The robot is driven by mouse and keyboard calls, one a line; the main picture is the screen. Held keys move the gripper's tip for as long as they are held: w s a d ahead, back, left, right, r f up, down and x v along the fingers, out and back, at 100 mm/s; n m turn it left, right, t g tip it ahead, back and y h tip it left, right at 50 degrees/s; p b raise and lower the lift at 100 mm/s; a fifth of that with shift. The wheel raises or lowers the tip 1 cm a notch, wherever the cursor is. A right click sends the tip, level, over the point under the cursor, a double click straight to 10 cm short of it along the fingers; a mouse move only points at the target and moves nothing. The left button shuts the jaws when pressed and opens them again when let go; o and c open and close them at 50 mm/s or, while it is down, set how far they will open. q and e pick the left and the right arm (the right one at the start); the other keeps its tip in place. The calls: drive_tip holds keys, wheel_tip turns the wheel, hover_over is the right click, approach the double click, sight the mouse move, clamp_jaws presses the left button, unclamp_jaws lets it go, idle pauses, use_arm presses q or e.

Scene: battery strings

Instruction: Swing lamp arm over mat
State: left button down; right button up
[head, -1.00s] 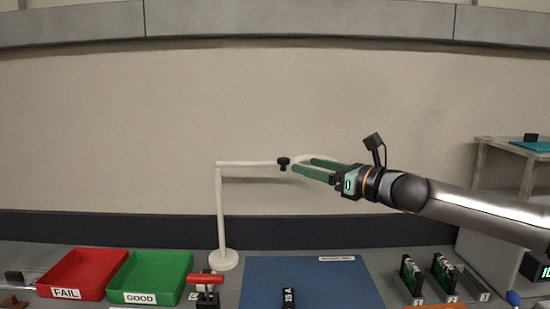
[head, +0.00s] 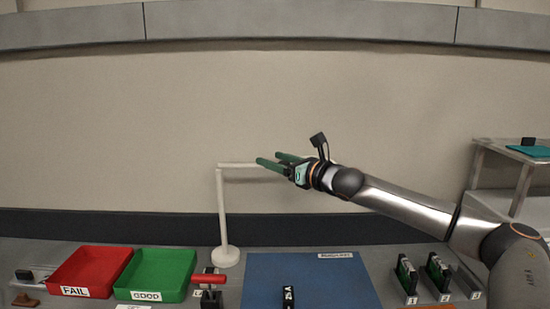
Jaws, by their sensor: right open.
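The white lamp stands behind the left edge of the blue mat (head: 310,280), its post (head: 222,210) upright on a round base. Its horizontal lamp arm (head: 238,165) runs right from the top of the post and passes behind my right gripper, which hides its far end. My right gripper (head: 268,160) is open, with green fingers pointing left at the height of the lamp arm. I cannot tell whether the fingers touch it. A small dark object marked A (head: 288,297) lies on the mat's front part. My left gripper is not in view.
A red FAIL tray (head: 90,252) and a green GOOD tray (head: 155,256) stand at the left. A red-handled device (head: 208,279) is left of the mat. Numbered slots with green boards (head: 407,274) are at the right, and a shelf (head: 510,150) stands beyond them.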

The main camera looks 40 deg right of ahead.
clamp_jaws()
idle(0.6)
idle(0.9)
